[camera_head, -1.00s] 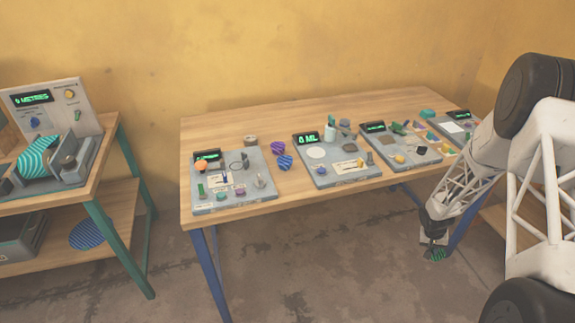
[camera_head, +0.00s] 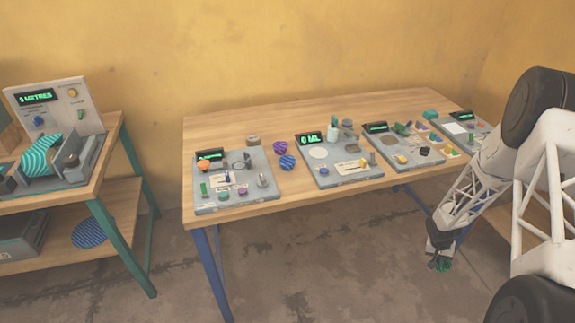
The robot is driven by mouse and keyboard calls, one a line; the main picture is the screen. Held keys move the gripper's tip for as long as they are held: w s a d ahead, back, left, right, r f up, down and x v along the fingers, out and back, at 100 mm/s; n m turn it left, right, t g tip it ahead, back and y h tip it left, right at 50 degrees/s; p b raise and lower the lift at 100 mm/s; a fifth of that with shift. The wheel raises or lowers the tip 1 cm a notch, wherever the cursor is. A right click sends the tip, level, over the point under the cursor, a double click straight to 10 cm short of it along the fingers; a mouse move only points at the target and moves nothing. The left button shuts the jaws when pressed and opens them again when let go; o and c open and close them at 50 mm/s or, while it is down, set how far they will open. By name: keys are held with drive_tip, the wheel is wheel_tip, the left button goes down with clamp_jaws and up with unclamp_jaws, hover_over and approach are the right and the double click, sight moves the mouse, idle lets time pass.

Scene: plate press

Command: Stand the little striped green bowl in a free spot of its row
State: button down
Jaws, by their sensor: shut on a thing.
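My gripper (camera_head: 438,258) hangs low in front of the wooden table's right part, below the tabletop's level in the picture. It is shut on the little striped green bowl (camera_head: 441,265), which shows only as a small dark and green patch at the fingertips. A purple striped bowl (camera_head: 280,147) and a blue striped bowl (camera_head: 287,162) sit close together on the table, between two grey panels. Any marked spots of a row are too small to tell.
The wooden table (camera_head: 232,121) carries several grey panels with knobs and displays, including the nearest left one (camera_head: 207,208). A bench at left holds a machine with a teal striped piece (camera_head: 40,157). A blue striped disc (camera_head: 93,233) lies on its lower shelf. Bare wood shows along the table's back.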

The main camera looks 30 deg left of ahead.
idle(0.3)
drive_tip(key=s+a+r+n+t, duration=0.1)
drive_tip(key=s+a+r+n, duration=0.25)
drive_tip(key=a+r, duration=0.75)
drive_tip(key=s+a+r+n+t, duration=0.1)
drive_tip(key=s+a+r+n, duration=0.25)
drive_tip(key=a+r, duration=0.8)
drive_tip(key=s+a+r+n, duration=0.2)
drive_tip(key=s+a+r, duration=0.2)
drive_tip(key=s+a, duration=0.3)
drive_tip(key=s+a+r+n+y, duration=0.1)
drive_tip(key=s+a+r+n, duration=0.1)
drive_tip(key=s+a+r, duration=0.3)
drive_tip(key=s+a+r+n, duration=0.2)
drive_tip(key=s+a+r, duration=0.2)
drive_tip(key=s+a, duration=0.5)
drive_tip(key=shift+s+a+r+n+t+y, duration=0.2)
drive_tip(key=shift+a+n+t+y, duration=0.15)
drive_tip(key=shift+a, duration=0.3)
drive_tip(key=w+a, duration=0.3)
drive_tip(key=w, duration=0.1)
drive_tip(key=w+a+f, duration=0.1)
drive_tip(key=w+a, duration=0.6)
drive_tip(key=w, duration=0.1)
drive_tip(key=shift+a+f, duration=0.25)
drive_tip(key=shift+f, duration=0.05)
